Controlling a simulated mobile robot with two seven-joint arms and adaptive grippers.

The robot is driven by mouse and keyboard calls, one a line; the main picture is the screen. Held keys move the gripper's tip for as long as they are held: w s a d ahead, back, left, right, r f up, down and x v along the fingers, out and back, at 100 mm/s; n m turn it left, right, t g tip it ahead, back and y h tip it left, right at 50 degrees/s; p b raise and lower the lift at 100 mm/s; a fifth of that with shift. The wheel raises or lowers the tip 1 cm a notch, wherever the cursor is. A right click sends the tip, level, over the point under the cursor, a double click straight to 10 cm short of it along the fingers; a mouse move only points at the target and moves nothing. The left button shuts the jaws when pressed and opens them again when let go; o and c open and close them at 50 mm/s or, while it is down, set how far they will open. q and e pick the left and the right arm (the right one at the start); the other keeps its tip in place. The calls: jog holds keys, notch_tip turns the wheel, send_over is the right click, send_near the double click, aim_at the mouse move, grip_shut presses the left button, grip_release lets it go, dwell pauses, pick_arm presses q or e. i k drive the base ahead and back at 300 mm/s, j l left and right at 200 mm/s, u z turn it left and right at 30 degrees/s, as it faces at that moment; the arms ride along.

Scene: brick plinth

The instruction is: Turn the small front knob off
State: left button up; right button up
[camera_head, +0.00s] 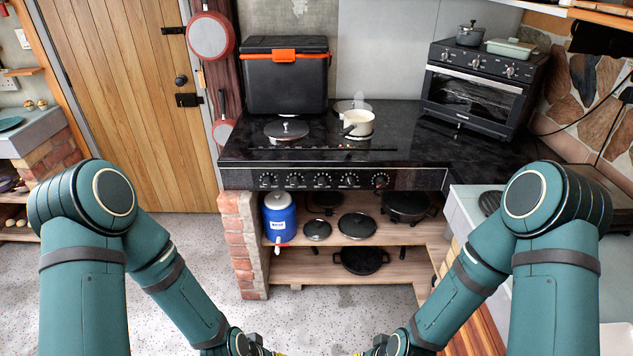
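A black cooktop (240,150) has a dark front panel with several knobs in a row. The rightmost knob (380,181) has a slight reddish tint; the leftmost knob (268,180) is at the other end. I cannot tell which burner each knob serves or read its setting. A cream saucepan (358,123) stands on the cooktop with steam above it and a glow at its base. My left gripper (262,350) and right gripper (374,350) barely show at the bottom edge, well below the knobs. Their fingers are cut off, so their opening is hidden.
A lidded pan (287,131) and a black cooler (286,76) stand on the cooktop's left part. A toaster oven (482,88) stands at right, with its own knobs. Shelves below hold pans and a blue jug (280,218). The space before the knob panel is clear.

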aim_at(349, 181)
jog(key=i+l, duration=0.35)
jog(key=i, duration=0.2)
jog(key=i+l, duration=0.3)
jog(key=i, duration=0.25)
